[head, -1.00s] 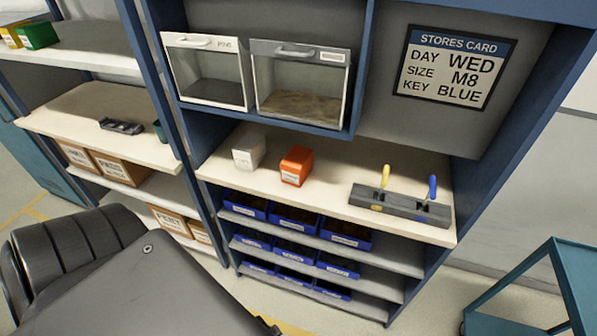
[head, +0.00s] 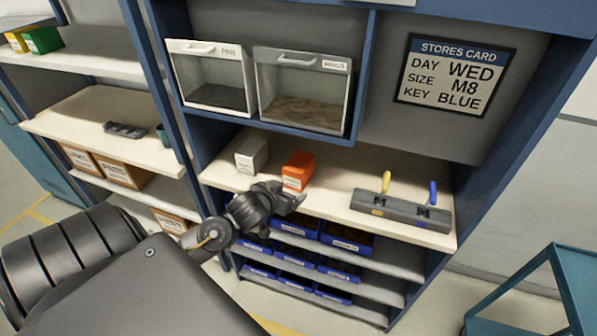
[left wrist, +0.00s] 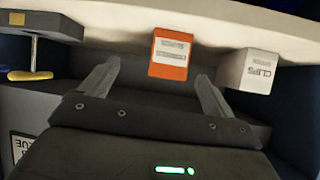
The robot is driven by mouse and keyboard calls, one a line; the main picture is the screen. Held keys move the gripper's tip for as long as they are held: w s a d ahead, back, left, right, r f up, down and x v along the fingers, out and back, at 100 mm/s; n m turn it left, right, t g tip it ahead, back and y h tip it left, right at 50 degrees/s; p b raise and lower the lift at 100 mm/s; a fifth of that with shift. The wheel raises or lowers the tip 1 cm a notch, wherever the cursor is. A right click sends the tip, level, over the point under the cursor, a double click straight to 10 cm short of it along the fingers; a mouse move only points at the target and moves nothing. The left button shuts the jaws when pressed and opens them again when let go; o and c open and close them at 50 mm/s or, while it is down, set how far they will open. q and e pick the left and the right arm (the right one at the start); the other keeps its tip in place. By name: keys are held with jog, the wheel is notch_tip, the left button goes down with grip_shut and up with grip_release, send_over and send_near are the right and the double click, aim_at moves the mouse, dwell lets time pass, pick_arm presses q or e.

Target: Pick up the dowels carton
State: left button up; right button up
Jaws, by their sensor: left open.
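An orange carton (head: 298,171) with a white label stands on the pale counter, to the right of a white carton (head: 252,153). In the left wrist view, the orange carton (left wrist: 170,54) shows between my fingers, beyond their tips, and its label is too small to read surely. The white carton (left wrist: 249,70) there reads CLIPS. My left gripper (head: 298,202) is open and empty at the counter's front edge, just in front of the orange carton and apart from it. It also shows open in the left wrist view (left wrist: 158,72). My right gripper is out of view.
On the counter (head: 330,186), a grey block (head: 400,211) with a yellow and a blue handle stands at right. Clear-fronted bins (head: 300,90) hang above. Blue bins (head: 345,236) sit below. A teal cart (head: 540,295) stands at lower right.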

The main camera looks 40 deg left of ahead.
aim_at(299, 162)
pick_arm(q)
jog(key=shift+n+t, duration=0.3)
jog(key=shift+t, duration=0.4)
jog(key=w+a, duration=0.1)
jog(key=w, duration=0.2)
jog(key=w+a+r, duration=0.1)
jog(key=w+a, duration=0.1)
jog(key=w+a+p, duration=0.1)
jog(key=w, duration=0.2)
jog(key=shift+w+a+r, duration=0.15)
jog(key=shift+w+r, duration=0.15)
jog(key=shift+w, duration=0.25)
jog(key=shift+f+p+x, duration=0.2)
jog(key=shift+p+x, duration=0.85)
jog(key=shift+x, duration=1.3)
jog(key=shift+s, duration=0.15)
jog(key=shift+c, duration=0.3)
jog(key=c, duration=1.1)
jog(key=shift+r, duration=0.1)
